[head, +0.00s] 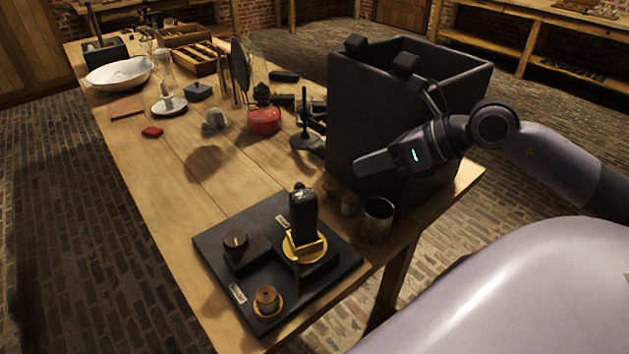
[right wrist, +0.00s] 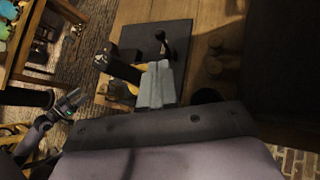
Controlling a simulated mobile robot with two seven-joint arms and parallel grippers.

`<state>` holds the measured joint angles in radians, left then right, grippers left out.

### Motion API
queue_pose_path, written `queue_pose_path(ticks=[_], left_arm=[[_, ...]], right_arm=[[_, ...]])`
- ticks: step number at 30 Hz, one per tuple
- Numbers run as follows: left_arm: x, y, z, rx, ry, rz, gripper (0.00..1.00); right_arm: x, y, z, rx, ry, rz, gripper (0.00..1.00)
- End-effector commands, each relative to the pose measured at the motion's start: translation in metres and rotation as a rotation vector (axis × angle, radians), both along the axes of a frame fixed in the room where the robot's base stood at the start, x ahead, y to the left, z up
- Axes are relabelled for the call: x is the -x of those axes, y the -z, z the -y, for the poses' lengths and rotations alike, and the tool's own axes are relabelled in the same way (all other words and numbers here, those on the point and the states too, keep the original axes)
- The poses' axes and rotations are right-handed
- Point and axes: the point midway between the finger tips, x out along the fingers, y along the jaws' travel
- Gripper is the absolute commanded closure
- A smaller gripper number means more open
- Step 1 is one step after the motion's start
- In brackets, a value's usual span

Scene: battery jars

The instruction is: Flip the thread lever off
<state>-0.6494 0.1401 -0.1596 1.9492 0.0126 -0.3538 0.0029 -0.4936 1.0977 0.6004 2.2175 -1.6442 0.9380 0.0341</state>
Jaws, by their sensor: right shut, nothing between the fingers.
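A black board (head: 215,247) lies on the near end of the wooden table. A black upright lever handle (head: 303,212) stands on it in a yellow bracket (head: 304,246); this looks like the thread lever. The small labels are unreadable. My right gripper (head: 358,167) is shut and empty, above and to the right of the handle in the head view, apart from it. In the right wrist view its closed fingers (right wrist: 157,86) overlap the board's near part, beside the black handle (right wrist: 122,68). My left gripper (right wrist: 74,97) shows only small at the left there; its fingers are unclear.
A large black open box (head: 375,120) stands behind my right gripper. A dark cup (head: 376,220) stands near the table edge. The table's left middle is mostly clear.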

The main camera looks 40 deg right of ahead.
Motion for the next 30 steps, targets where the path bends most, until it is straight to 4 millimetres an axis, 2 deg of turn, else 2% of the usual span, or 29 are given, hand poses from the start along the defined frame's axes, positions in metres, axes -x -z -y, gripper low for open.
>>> queue_pose_path(ticks=[12, 30], left_arm=[[0.000, 0.006, 0.000, 0.000, -0.001, 0.001, 0.29], [0.000, 0.007, 0.000, -0.001, -0.001, 0.000, 0.29]], right_arm=[[-0.028, 0.023, -0.019, -0.001, -0.002, 0.002, 1.00], [-0.053, 0.044, -0.034, -0.004, 0.002, 0.002, 1.00]])
